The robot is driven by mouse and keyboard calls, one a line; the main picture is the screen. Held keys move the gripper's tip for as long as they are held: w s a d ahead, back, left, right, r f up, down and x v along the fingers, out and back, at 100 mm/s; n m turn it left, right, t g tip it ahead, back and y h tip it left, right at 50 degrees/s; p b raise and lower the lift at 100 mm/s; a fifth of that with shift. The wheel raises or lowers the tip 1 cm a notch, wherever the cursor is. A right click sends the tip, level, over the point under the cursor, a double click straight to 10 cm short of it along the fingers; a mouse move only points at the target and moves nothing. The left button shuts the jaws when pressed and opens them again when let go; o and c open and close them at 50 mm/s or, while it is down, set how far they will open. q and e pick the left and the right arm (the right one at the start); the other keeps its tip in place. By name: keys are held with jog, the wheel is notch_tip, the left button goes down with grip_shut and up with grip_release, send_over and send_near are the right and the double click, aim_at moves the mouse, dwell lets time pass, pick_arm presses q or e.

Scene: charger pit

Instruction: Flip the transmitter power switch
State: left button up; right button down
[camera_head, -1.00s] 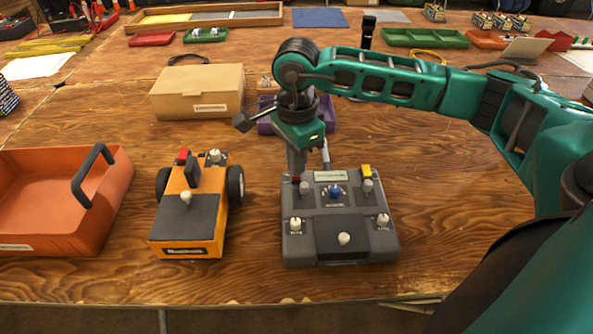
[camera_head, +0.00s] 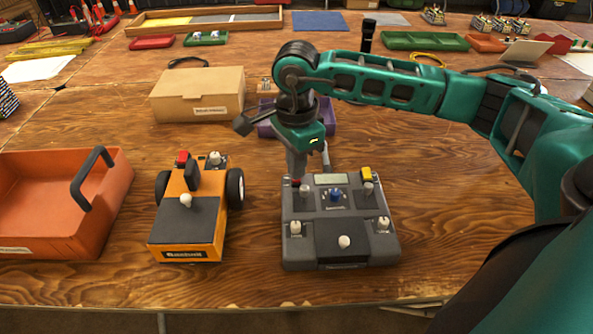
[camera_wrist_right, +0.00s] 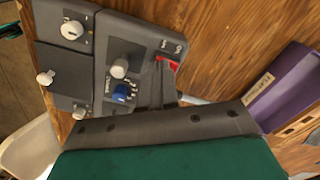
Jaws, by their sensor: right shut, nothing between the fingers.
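The transmitter (camera_head: 328,240) is a dark grey box with white and grey knobs, a blue dial, a yellow part and a small display. It lies flat near the table's front edge. Its red power switch (camera_wrist_right: 173,65) shows at a corner in the right wrist view, by small white markings. In the head view it is mostly hidden behind my right gripper (camera_head: 296,177), which points down at the transmitter's back left corner. This gripper is shut and empty, with its tips at the switch; I cannot tell whether they touch it. My left gripper is not in view.
An orange and black toy vehicle (camera_head: 185,235) stands left of the transmitter. An orange tray with a black handle (camera_head: 65,185) is at the far left. A cardboard box (camera_head: 197,92) and a purple bin (camera_head: 266,127) stand behind. The table right of the transmitter is clear.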

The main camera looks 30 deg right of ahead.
jog(key=shift+r+p, duration=1.3)
jog(key=shift+r, duration=1.05)
jog(key=shift+r+p, duration=0.45)
jog(key=shift+r, duration=0.3)
